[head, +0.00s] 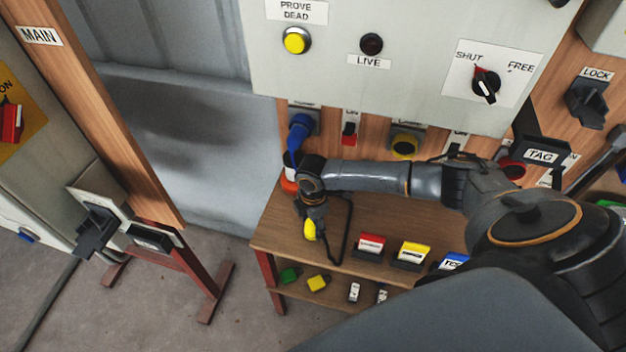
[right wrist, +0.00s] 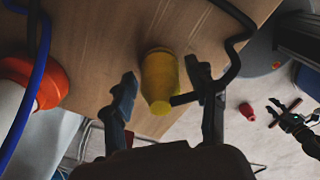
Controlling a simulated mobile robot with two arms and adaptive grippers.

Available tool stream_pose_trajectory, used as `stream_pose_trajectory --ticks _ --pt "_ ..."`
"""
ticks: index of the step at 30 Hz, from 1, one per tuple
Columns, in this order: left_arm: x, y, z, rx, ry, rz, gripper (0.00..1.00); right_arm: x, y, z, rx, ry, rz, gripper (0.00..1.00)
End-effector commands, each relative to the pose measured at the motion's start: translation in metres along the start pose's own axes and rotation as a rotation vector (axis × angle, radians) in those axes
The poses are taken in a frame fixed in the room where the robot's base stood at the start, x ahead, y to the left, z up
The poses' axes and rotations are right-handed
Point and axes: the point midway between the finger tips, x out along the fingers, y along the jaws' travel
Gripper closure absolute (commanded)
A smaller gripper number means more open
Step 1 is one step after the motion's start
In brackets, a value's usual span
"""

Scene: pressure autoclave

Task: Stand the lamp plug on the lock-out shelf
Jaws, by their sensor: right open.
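The yellow plug (head: 310,230), which I take as the lamp plug, is at the left part of the wooden shelf (head: 275,240), partly hidden by my right gripper (head: 312,215). In the right wrist view the yellow plug (right wrist: 160,80) lies between the two spread fingers of my right gripper (right wrist: 165,100), with gaps on both sides. A black cable runs from near the plug past the right finger. I cannot tell whether the plug touches the shelf. A dark gripper-like shape (right wrist: 290,118), likely my left gripper, shows at the right edge; its jaws are unclear.
An orange-and-white object (right wrist: 35,80) stands close on the left, beside a blue cable (right wrist: 25,95). Red (head: 370,245), yellow (head: 411,253) and blue (head: 453,262) labelled holders stand along the shelf front. Small blocks (head: 317,283) lie on the lower shelf. The socket panel is behind.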

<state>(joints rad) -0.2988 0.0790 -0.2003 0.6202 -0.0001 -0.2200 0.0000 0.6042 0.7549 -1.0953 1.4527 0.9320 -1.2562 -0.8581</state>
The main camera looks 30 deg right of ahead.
Motion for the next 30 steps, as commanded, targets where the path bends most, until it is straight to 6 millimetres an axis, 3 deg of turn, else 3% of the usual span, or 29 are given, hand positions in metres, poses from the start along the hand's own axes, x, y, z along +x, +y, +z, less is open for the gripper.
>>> stream_pose_trajectory --ticks 11,27,30 --pt "-0.021 0.0 -0.002 0.0 0.0 0.0 0.6 -0.022 0.0 0.0 0.0 0.0 0.0 0.42" --pt "-0.101 -0.002 -0.009 0.0 -0.001 0.0 0.6 -0.1 0.0 0.0 0.0 0.0 0.0 0.42" --pt "-0.106 -0.002 -0.009 0.0 -0.001 0.0 0.6 -0.111 0.001 0.0 0.0 0.001 0.002 0.42"
